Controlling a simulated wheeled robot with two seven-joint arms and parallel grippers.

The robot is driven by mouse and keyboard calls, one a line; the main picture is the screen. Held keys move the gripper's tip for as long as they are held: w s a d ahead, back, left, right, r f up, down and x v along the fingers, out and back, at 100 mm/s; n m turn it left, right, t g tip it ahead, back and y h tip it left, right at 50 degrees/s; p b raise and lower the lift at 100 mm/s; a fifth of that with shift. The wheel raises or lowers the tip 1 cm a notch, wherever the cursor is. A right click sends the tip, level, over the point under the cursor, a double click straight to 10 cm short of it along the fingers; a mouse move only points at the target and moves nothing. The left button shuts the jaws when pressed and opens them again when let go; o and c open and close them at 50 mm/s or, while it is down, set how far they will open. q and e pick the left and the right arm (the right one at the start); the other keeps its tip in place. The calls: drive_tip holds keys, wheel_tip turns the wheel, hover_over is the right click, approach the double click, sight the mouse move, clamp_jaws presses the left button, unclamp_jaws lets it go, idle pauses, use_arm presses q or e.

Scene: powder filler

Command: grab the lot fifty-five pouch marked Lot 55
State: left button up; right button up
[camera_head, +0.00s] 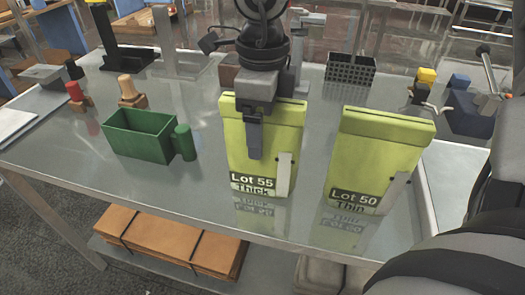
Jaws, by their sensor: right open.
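The Lot 55 pouch (240,159) is yellow-green and stands upright on the metal table, with "Lot 55 Thick" on a dark label low on its front. My right gripper (255,126) is open at the pouch's top middle. One dark finger hangs in front of the upper face; the other finger is hidden, so I cannot tell whether it is behind the pouch or whether anything touches. A similar pouch marked "Lot 50 Thin" (375,150) stands to the right. My left gripper is not in view.
A green bin (139,136) stands left of the Lot 55 pouch. A dark perforated box (350,70) is behind. Small wooden-based items (131,92) sit at the back left. Orange-brown packages (170,238) lie on the lower shelf. A clear gap separates the two pouches.

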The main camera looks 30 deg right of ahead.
drive_tip(key=shift+f+b, duration=0.2)
drive_tip(key=shift+b, duration=0.3)
idle(0.4)
drive_tip(key=c, duration=1.3)
